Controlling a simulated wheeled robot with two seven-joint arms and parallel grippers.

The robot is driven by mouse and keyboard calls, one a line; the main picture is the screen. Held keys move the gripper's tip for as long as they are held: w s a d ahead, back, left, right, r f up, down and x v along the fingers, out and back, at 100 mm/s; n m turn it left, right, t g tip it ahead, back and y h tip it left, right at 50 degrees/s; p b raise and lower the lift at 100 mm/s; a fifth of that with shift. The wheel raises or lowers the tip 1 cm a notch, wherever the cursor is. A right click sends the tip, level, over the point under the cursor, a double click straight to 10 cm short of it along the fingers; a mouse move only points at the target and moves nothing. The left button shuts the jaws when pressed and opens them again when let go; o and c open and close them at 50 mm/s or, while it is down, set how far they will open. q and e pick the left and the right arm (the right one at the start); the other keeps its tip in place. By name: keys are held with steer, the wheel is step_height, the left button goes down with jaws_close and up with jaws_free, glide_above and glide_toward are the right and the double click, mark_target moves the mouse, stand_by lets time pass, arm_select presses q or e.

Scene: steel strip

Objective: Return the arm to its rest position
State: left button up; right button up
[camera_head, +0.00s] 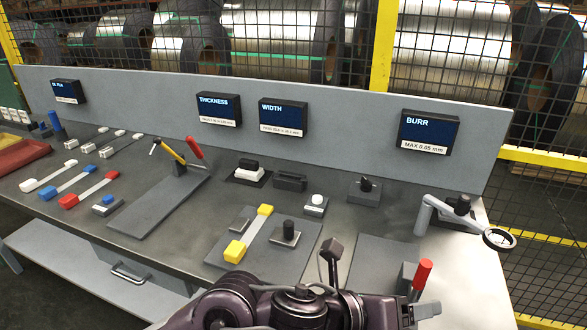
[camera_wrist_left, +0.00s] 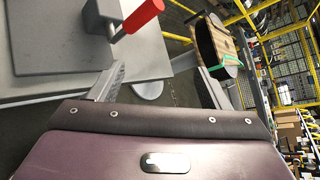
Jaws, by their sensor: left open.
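My left arm (camera_head: 290,305) crosses the bottom middle of the head view, in front of the bench's near edge. In the left wrist view my left gripper (camera_wrist_left: 160,80) has its two grey fingers spread wide, with nothing between them. The same red handle (camera_head: 422,274) stands upright by the end of my arm in the head view. The fingers are hard to make out in the head view. My right gripper is in neither view.
The steel bench (camera_head: 330,217) holds a strip with yellow ends (camera_head: 257,228) on a grey plate, several small coloured-end strips at left, and a ring-ended grey arm (camera_head: 455,215) at right. A black-topped stalk (camera_head: 332,250) stands near my arm. A panel with displays (camera_head: 429,131) backs the bench.

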arm_select(q)
steer(key=w+a+f+n+t+y, duration=0.25)
steer(key=a+n, duration=0.55)
steer(key=n, duration=0.4)
steer(key=w+a+f+n+t+y, duration=0.2)
steer(key=w+a+f+n+y, duration=0.15)
steer(key=a+n, duration=0.7)
steer(key=s+a+f+n+g+y, duration=0.3)
steer(key=s+a+f+n, duration=0.3)
steer(key=a+n, duration=0.25)
steer(key=s+a+f+n+g+y, duration=0.3)
steer(key=s+a+f+n, duration=0.35)
steer(key=a, duration=0.25)
step_height(320, 180, down, 32)
steer(key=s+g, duration=0.2)
steer(key=s, duration=0.1)
steer(key=s+a+f, duration=0.3)
steer(key=s+f, duration=1.3)
steer(key=s, duration=0.2)
steer(key=shift+a, duration=0.2)
